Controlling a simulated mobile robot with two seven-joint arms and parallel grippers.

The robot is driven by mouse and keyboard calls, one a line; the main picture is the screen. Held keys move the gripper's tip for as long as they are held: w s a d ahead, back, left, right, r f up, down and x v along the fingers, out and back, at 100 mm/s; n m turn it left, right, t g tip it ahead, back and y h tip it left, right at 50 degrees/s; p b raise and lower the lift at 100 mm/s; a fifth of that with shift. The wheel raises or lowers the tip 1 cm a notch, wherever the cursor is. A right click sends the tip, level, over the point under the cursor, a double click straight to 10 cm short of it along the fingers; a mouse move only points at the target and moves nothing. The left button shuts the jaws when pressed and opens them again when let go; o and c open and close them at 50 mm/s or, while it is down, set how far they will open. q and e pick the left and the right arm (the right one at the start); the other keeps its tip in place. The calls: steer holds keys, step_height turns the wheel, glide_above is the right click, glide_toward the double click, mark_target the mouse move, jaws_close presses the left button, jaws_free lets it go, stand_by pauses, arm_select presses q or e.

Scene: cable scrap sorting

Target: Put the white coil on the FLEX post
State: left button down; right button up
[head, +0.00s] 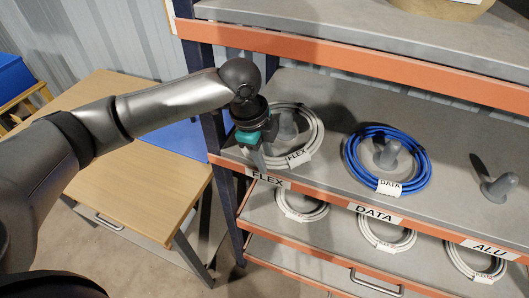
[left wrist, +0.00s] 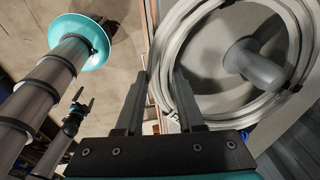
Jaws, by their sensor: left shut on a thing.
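The white coil (head: 318,133) is on the upper shelf at the FLEX place, with a white FLEX tag (head: 299,157) on its front. The grey FLEX post (head: 287,124) stands inside its ring, partly behind my gripper. In the left wrist view the coil (left wrist: 291,45) also surrounds the post (left wrist: 252,63). My left gripper (head: 262,160) is shut on the coil's left front edge, which runs between the fingers (left wrist: 160,95). I cannot tell whether the coil lies fully flat on the shelf. A small dark gripper, probably my right one (left wrist: 82,100), shows in the left wrist view; its jaws are unclear.
A blue coil (head: 424,158) surrounds the DATA post (head: 388,152). The ALU post (head: 497,187) is bare. Several white tagged coils lie on the shelf below. An orange shelf edge (head: 335,204) runs along the front, and a blue upright (head: 215,130) stands left. A wooden table (head: 135,190) is at left.

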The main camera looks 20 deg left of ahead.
stand_by(0.3)
arm_select(q)
steer(key=c, duration=0.5)
jaws_free()
steer(key=shift+c, duration=0.2)
steer(key=shift+o, duration=0.5)
steer(key=shift+f, duration=0.1)
steer(key=p+v, duration=0.2)
steer(key=p, duration=0.1)
steer(key=p+v, duration=0.2)
steer(key=p, duration=0.1)
steer(key=w+d+p+v, duration=0.1)
steer(key=p+v, duration=0.2)
steer(key=shift+d+r, duration=0.1)
steer(key=shift+r, duration=0.15)
steer(key=shift+f, duration=0.1)
